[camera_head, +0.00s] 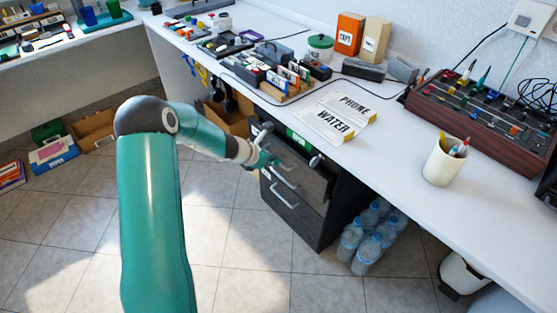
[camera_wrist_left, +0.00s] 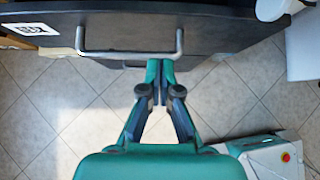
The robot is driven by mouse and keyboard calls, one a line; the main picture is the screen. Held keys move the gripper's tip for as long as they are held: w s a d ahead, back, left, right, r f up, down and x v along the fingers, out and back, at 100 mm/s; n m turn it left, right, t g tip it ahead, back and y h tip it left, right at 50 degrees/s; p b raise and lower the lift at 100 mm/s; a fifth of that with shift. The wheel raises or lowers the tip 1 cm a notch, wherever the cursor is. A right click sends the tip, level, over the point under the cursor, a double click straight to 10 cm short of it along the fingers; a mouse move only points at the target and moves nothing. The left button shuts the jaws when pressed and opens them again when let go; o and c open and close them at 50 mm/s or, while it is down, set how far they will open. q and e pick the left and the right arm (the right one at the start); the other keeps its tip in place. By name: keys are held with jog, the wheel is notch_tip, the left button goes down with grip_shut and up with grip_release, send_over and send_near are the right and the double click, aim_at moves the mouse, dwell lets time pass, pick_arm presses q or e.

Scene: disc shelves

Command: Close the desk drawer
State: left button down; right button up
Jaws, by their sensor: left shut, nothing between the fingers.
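The dark desk drawer cabinet (camera_head: 308,228) stands under the white desk, with metal handles on its fronts. The upper drawer (camera_head: 313,181) seems to stand out from the cabinet, but how far I cannot tell, as my arm hides part of it. My left gripper (camera_head: 268,160) is shut and empty in front of the upper part of the cabinet. In the left wrist view my left gripper (camera_wrist_left: 160,64) has its fingertips together by the lower edge of a dark drawer front (camera_wrist_left: 205,30), just below its metal handle (camera_wrist_left: 130,53). Contact is unclear. My right gripper is not in view.
Water bottles (camera_head: 368,240) stand on the floor right of the cabinet. A cardboard box (camera_head: 228,117) is behind my arm. The desk holds a pen cup (camera_head: 444,162), a mixer panel (camera_head: 480,115) and labelled cards (camera_head: 338,116). The tiled floor (camera_head: 245,255) before the cabinet is clear.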

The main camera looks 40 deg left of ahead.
pick_arm(q)
jog(key=d+p+v, duration=0.1)
jog(key=v, duration=0.6)
jog(key=shift+a+r, duration=0.15)
jog(key=shift+a, duration=0.3)
jog(key=c, duration=1.8)
grip_release()
jog(key=shift+s+r, duration=0.2)
jog(key=o, duration=0.3)
jog(key=shift+s+r, duration=0.15)
jog(key=shift+o, duration=1.3)
jog(key=shift+d+r+n, duration=0.25)
jog(key=shift+n, duration=0.15)
jog(key=shift+o, duration=0.2)
jog(key=d+n, duration=0.1)
jog(key=w+d+r+n+t+h, duration=0.1)
jog(key=d+r+n+h, duration=0.1)
jog(key=shift+w+d+r+n+t, duration=0.2)
jog(key=shift+w+d+n+t, duration=0.1)
jog(key=shift+t, duration=0.1)
jog(key=s+a+f+n+t+b, duration=0.2)
jog(key=s+a+f+n+b, duration=0.25)
jog(key=f+n, duration=0.2)
jog(key=s+a+f+n+t+b, duration=0.3)
jog(key=a+f+n+b, duration=0.2)
jog(key=n, duration=0.2)
jog(key=shift+y, duration=0.4)
jog(key=b+x, duration=0.3)
jog(key=x, duration=1.4)
jog(key=shift+b, duration=0.35)
